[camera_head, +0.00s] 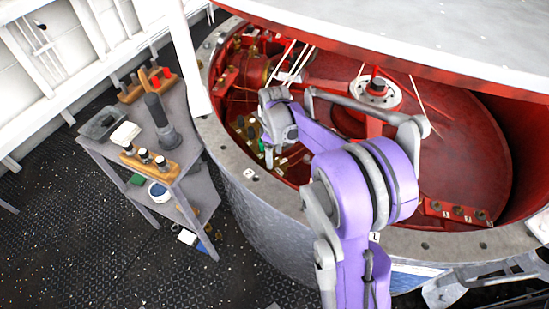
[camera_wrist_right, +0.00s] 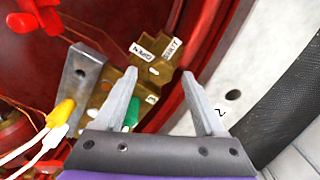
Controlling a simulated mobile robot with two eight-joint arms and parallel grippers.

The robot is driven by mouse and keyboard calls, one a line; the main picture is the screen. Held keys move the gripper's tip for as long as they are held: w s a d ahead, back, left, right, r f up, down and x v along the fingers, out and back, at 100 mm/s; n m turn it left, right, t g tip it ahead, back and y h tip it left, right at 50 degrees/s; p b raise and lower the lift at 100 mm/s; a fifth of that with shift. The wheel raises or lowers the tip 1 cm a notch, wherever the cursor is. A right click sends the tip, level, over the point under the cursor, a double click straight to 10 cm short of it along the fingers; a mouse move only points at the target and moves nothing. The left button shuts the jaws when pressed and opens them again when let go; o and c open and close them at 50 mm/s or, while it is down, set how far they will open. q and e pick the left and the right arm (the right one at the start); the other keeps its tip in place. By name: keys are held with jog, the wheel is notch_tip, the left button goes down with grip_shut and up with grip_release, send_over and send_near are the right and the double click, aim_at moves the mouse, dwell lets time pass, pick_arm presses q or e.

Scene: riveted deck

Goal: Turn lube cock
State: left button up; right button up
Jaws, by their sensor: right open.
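In the right wrist view, a brass plate (camera_wrist_right: 155,68) carries "OPEN" and "SHUT" labels. A green piece (camera_wrist_right: 131,116), which looks like the cock's handle, shows below it, partly covered by my left-hand finger. My right gripper (camera_wrist_right: 160,76) is open and empty, its two fingers spread in front of the plate. I cannot tell whether a finger touches the green piece. In the head view, my right arm reaches over the drum's rim, and its gripper (camera_head: 268,152) is small and partly hidden near the green piece (camera_head: 262,146). My left gripper is not in view.
The round grey drum rim (camera_head: 228,150) encloses a red interior with pipes and a central hub (camera_head: 375,92). A white cover (camera_head: 430,35) overhangs the back. A grey side table (camera_head: 190,150) with tools stands left. In the wrist view, a grey bracket (camera_wrist_right: 77,85) and yellow-tipped cables (camera_wrist_right: 60,112) are close left.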

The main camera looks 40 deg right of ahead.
jog(key=shift+f, duration=0.8)
grip_shut()
